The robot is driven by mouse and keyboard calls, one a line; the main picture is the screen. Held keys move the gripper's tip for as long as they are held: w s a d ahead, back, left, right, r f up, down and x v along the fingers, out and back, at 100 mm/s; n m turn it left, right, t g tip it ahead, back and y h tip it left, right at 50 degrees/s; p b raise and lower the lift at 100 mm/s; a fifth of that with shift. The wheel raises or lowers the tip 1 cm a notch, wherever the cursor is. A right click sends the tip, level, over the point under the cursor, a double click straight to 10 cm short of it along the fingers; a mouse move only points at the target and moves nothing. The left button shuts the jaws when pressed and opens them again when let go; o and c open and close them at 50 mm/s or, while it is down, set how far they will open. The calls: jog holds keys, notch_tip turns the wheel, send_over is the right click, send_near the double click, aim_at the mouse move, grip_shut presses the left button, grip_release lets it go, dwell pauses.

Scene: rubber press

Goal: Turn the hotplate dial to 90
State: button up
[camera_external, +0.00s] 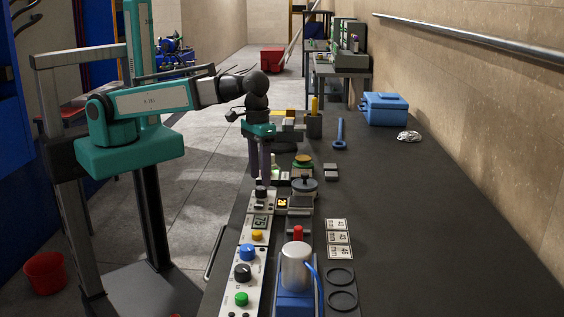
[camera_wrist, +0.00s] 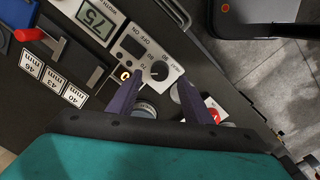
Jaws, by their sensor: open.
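The hotplate dial is a dark round knob (camera_wrist: 159,70) on a pale panel (camera_wrist: 172,47) marked with numbers such as 70, 80 and 90. Which mark its pointer faces is too small to tell. In the external view the knob (camera_external: 261,191) sits at the far end of the control strip. My gripper (camera_wrist: 159,80) is open and empty, pointing down, with its two fingertips on either side of the knob in the wrist view. In the external view my gripper (camera_external: 259,180) is just above the knob; contact cannot be told. A small orange-lit display (camera_external: 282,202) is beside the panel.
Nearer along the strip are a display reading 75 (camera_external: 260,221) and yellow (camera_external: 257,236), blue (camera_external: 247,252) and green (camera_external: 241,299) controls. Millimetre labels (camera_external: 338,238) lie right. The bench's right side is mostly clear.

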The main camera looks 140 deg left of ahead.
aim_at(261, 188)
jog(key=shift+w+f+p, duration=0.1)
jog(key=shift+f+p, duration=0.25)
jog(key=shift+f, duration=1.5)
jog(key=c, duration=1.1)
jog(key=shift+o, duration=0.2)
